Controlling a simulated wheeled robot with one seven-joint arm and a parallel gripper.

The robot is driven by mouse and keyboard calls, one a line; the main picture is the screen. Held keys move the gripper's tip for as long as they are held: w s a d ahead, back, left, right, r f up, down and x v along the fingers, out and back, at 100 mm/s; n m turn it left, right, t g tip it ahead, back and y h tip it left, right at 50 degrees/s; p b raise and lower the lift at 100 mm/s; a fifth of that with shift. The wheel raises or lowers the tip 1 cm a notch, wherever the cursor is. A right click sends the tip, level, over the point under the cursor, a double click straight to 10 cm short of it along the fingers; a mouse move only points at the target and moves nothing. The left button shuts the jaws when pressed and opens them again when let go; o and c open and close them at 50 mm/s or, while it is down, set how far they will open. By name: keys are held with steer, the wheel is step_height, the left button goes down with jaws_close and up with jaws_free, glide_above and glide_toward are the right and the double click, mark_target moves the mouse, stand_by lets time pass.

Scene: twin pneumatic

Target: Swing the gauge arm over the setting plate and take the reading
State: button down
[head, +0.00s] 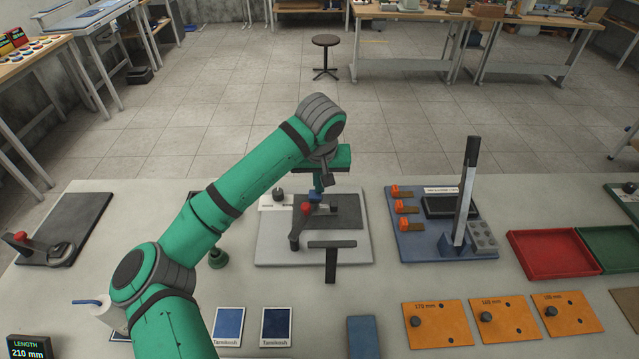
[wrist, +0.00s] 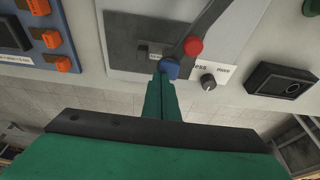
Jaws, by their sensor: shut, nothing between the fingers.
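A dark arm (head: 295,238) with a red knob (head: 305,208), which I take for the gauge arm, stands on a pale base (head: 270,250) at the middle of the bench. In the wrist view the arm (wrist: 213,22) slants down to a blue end piece (wrist: 170,69) over the edge of a dark plate (wrist: 125,48); I cannot tell whether this is the setting plate. My gripper (head: 318,190) is shut and empty, pointing down at the blue piece. In the wrist view its fingertips (wrist: 161,76) meet or nearly meet it; contact is unclear.
A small black dial (wrist: 208,82) sits beside the arm. A black T-shaped piece (head: 332,245) stands at the base's front. A blue fixture (head: 410,245) with a tall upright lever is to the right, then red (head: 540,276) and green trays. A display (head: 30,346) reads LENGTH 210 mm.

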step_height(320, 180, up, 4)
steer(key=shift+d+f, duration=0.1)
steer(key=shift+f, duration=0.05)
steer(key=v, duration=1)
stand_by(0.3)
steer(key=shift+a, duration=0.2)
